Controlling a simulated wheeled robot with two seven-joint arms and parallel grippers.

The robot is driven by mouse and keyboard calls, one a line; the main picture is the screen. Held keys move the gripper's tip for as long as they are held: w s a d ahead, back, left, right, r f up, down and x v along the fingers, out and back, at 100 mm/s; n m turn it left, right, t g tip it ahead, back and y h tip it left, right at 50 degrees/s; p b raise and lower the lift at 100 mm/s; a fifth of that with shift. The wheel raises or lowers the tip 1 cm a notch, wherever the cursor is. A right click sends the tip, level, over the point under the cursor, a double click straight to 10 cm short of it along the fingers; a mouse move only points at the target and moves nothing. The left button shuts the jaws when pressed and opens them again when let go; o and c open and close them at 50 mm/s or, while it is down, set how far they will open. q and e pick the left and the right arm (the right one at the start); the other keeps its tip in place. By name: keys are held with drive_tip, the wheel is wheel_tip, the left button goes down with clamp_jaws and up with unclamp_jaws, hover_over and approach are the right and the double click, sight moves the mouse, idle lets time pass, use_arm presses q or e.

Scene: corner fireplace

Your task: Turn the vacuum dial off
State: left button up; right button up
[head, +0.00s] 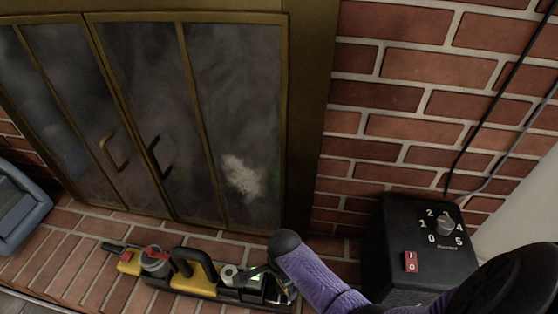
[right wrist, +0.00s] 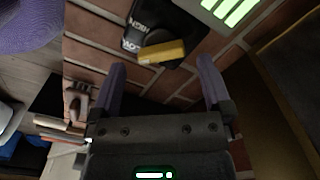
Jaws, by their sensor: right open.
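The black and yellow vacuum (head: 194,283) lies along the brick hearth in front of the glass doors. In the right wrist view, a yellow dial bar (right wrist: 163,52) sits on a black panel (right wrist: 170,18) with upside-down lettering that looks like HIGH and LOW. The bar lies nearly level, slightly tilted. My right gripper (right wrist: 162,68) is open, its two purple fingers apart, with the dial bar between and just beyond the fingertips. No contact is visible. In the head view my right gripper (head: 254,275) is small and partly hidden at the vacuum's right end. My left gripper is not in view.
A black box (head: 415,265) with a numbered knob (head: 445,224) and a red switch (head: 411,261) stands to the right against the brick wall. Glass fireplace doors (head: 150,120) rise behind the vacuum. A blue-framed object (head: 20,212) is at the far left. Cables hang at the upper right.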

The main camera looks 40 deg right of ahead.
wheel_tip(320, 180, down, 2)
drive_tip(key=shift+s+f+b, duration=0.1)
drive_tip(key=shift+f+b, duration=0.15)
drive_tip(key=shift+b, duration=0.1)
drive_tip(key=shift+r, duration=0.25)
drive_tip(key=c, duration=1.2)
drive_tip(key=shift+n+p, duration=0.4)
drive_tip(key=shift+p, duration=0.05)
drive_tip(key=shift+r+n+p, duration=0.15)
drive_tip(key=shift+n+p, duration=0.3)
drive_tip(key=shift+n, duration=0.15)
drive_tip(key=n+p, duration=0.1)
drive_tip(key=n, duration=0.1)
drive_tip(key=shift+n, duration=0.3)
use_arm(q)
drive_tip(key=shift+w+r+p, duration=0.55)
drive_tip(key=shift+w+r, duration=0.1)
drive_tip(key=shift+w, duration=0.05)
use_arm(e)
drive_tip(key=shift+n, duration=2.1)
drive_tip(key=shift+f, duration=0.2)
